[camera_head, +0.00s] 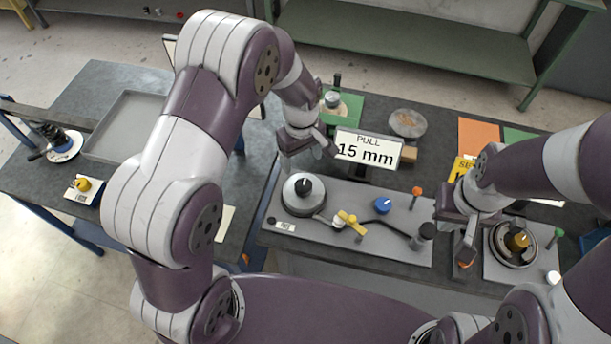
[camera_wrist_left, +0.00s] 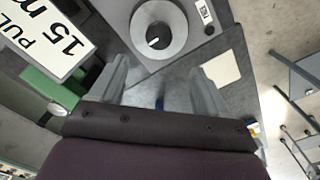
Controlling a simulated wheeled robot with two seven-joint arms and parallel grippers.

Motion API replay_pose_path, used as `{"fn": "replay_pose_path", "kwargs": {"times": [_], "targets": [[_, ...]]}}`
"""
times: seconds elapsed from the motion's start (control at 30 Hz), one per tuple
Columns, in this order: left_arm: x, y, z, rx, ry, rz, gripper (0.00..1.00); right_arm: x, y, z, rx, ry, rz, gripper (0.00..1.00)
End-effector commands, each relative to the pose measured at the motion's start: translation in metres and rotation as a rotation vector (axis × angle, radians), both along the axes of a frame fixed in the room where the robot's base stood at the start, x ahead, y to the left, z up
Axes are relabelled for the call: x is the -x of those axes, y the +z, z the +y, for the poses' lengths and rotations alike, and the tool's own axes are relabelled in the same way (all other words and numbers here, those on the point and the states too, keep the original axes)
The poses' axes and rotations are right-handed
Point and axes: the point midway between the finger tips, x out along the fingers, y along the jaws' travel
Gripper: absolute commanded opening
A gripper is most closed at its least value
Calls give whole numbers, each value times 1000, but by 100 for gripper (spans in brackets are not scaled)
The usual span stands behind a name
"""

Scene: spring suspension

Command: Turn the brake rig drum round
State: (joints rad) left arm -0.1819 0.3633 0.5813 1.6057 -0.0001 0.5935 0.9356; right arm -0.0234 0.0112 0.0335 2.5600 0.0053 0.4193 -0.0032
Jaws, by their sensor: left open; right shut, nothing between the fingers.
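A round silver drum (camera_head: 297,204) with a black knob on top sits at the left end of a grey rig plate (camera_head: 375,240). It also shows in the left wrist view (camera_wrist_left: 172,44), beyond the fingertips. My left gripper (camera_head: 312,152) is open and empty, above and behind this drum, apart from it. Its two fingers show in the left wrist view (camera_wrist_left: 160,75). A second round drum (camera_head: 505,256), dark-ringed with a yellow knob, stands on another plate at the right. My right gripper (camera_head: 465,245) is shut and empty, left of that drum. I cannot tell from labels which drum is the brake rig's.
The left plate also carries a blue knob (camera_head: 382,205), a yellow handle (camera_head: 349,219), a black lever and an orange-topped post (camera_head: 417,192). A "PULL 15 mm" sign (camera_head: 368,150) stands close to my left gripper. A grey tray (camera_head: 125,125) lies far left.

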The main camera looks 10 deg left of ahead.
Motion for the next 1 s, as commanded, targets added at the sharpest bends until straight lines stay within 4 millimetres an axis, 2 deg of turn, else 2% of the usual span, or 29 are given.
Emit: {"fn": "replay_pose_path", "kwargs": {"times": [0.13, 0.3, 0.5, 0.67, 0.9, 0.97, 1.0], "targets": [[2, -26, 0, -1, 0, 6, 76, 0, 14, 0, 0, 0, 0, 0], [2, -72, 0, -1, -1, 5, 76, 0, 29, 0, 0, 0, -1, 0], [1, -107, 0, 0, -2, 0, 76, 0, 37, 0, 0, 0, -1, 0], [0, -118, -1, 0, -2, -1, 76, 0, 39, 0, 0, 0, -1, 0], [0, -119, 0, 1, -2, -2, 76, 0, 38, 0, 0, 0, -1, 0], [0, -119, 0, 1, -2, -2, 56, 0, 38, 0, 0, 0, 0, 0], [0, -119, 0, 1, -2, -2, 43, 0, 38, 0, 0, 0, -1, 0]]}}
